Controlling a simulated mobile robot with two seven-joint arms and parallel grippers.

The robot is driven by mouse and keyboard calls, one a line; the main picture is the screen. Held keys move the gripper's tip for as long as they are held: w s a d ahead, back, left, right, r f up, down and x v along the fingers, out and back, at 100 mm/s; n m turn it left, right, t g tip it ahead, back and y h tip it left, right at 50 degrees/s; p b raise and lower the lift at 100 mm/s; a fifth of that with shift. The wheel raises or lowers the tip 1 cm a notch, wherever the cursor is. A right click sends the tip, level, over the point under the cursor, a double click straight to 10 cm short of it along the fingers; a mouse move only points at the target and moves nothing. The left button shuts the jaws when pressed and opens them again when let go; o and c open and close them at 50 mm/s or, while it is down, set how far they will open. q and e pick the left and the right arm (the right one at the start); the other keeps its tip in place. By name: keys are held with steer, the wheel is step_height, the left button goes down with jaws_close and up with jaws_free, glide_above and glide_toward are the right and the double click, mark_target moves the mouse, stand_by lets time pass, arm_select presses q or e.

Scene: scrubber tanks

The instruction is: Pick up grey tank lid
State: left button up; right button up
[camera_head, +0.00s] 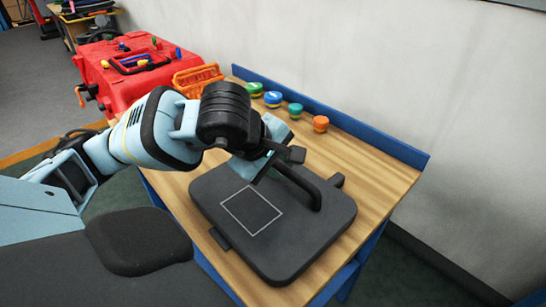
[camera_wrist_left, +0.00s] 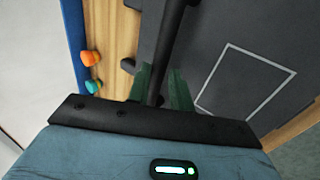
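The grey tank lid (camera_head: 235,190) is a dark flat slab with rounded corners and a thin pale square outline. It lies flat on the wooden table, and part of it shows in the left wrist view (camera_wrist_left: 225,35). Its black bar handle (camera_head: 305,184) rises on its right side. My left gripper (camera_head: 282,160) is at the upper end of this handle. In the left wrist view its two green fingers (camera_wrist_left: 161,88) stand on either side of the handle (camera_wrist_left: 172,40), seemingly open with narrow gaps. My right gripper is not in view.
The wooden table (camera_head: 370,185) has a blue raised back edge (camera_head: 340,118) against a wall. Several coloured caps, including an orange one (camera_head: 320,124), stand along it. An orange basket (camera_head: 197,79) and a red machine (camera_head: 120,75) are farther left.

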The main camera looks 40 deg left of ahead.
mark_target(285, 169)
arm_select(q)
steer(key=x, duration=0.3)
steer(key=shift+w+d+f, duration=0.15)
steer(key=shift+w+f, duration=0.05)
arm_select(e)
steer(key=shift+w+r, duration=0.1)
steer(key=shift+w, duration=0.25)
arm_select(q)
jaws_close()
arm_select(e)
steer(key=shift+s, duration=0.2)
arm_select(q)
steer(key=shift+r, duration=0.1)
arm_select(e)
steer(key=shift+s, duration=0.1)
